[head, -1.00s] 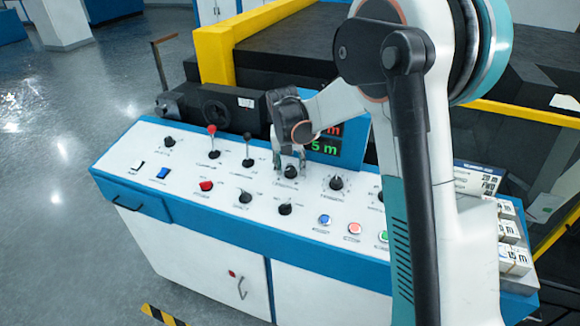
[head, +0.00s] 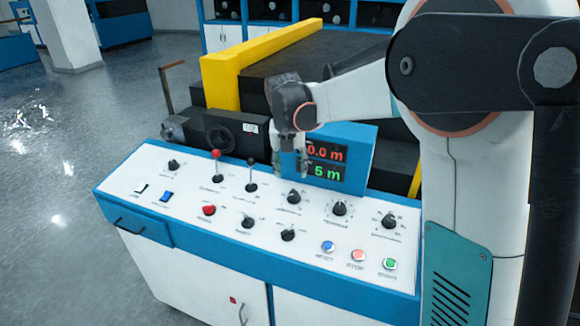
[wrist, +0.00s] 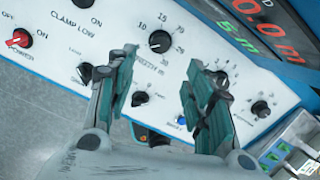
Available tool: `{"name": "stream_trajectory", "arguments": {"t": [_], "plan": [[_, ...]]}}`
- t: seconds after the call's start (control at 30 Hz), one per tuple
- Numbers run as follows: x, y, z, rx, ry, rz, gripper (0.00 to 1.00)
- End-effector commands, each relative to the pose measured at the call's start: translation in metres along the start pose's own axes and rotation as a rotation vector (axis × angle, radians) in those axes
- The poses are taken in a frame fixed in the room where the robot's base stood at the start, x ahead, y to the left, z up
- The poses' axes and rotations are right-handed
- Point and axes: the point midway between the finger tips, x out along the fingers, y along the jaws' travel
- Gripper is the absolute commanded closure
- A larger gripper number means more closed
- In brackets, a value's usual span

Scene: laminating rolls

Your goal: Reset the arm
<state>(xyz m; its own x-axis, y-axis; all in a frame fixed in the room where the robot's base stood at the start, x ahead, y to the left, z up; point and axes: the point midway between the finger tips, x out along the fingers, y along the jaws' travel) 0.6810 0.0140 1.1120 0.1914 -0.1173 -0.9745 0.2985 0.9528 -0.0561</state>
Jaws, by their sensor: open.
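My gripper (head: 290,163) is raised above the white control panel (head: 265,244), in front of the display (head: 356,160), and points down. In the wrist view my gripper (wrist: 162,62) has two teal-lined fingers spread apart with nothing between them. Several black knobs lie below, including one (head: 294,197) under the gripper and one (head: 340,208) to its right. In the wrist view a black knob with a numbered dial (wrist: 160,41) shows beyond the fingertips, apart from them. The display shows 0.0 m in red and 5 m in green.
A red-topped lever (head: 216,165) and a black-topped lever (head: 250,172) stand on the panel left of the gripper. Blue (head: 328,247), red (head: 358,255) and green (head: 389,264) buttons sit near its front right. The dark machine with a yellow frame (head: 220,80) stands behind. Open floor lies left.

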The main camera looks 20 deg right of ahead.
Motion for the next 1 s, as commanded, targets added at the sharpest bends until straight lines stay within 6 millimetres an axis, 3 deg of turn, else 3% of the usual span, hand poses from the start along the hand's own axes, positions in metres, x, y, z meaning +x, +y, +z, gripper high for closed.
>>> {"name": "stream_trajectory", "arguments": {"t": [0.13, 0.27, 0.6, 0.8, 1.0], "plan": [[-0.007, -0.004, -0.005, 0.057, -0.008, 0.006, 0.52], [-0.026, -0.014, -0.022, 0.252, -0.029, 0.027, 0.52], [-0.082, -0.050, -0.099, 1.042, -0.072, 0.155, 0.52], [-0.099, -0.070, -0.148, 1.511, -0.057, 0.254, 0.52], [-0.104, -0.087, -0.200, 1.976, 0.000, 0.367, 0.52]]}}
